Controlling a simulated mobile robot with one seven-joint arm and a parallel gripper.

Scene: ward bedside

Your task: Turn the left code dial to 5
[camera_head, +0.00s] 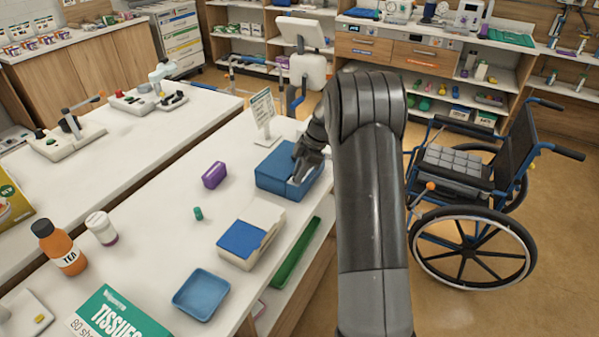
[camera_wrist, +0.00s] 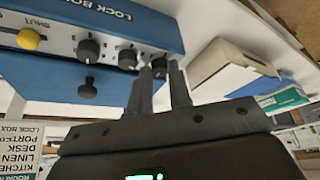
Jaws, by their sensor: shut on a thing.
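The blue lock box (camera_head: 272,178) stands on the white counter in the head view. Its face (camera_wrist: 60,65) fills the upper left of the wrist view, with a row of three dark dials. My gripper (camera_head: 300,178) reaches the box from the right in the head view. In the wrist view its two fingers (camera_wrist: 164,72) are shut on the rightmost dial (camera_wrist: 158,66). The middle dial (camera_wrist: 128,58) and the leftmost dial (camera_wrist: 88,50) are clear of the fingers. The fingers partly hide the held dial, and I cannot read its setting.
A yellow knob (camera_wrist: 28,39) marked SHUT and a lower dark knob (camera_wrist: 87,88) are on the box face. A sign (camera_head: 263,108) stands behind the box. A purple box (camera_head: 214,175) and a white-and-blue box (camera_head: 243,240) are nearby. A wheelchair (camera_head: 475,190) stands right of the counter.

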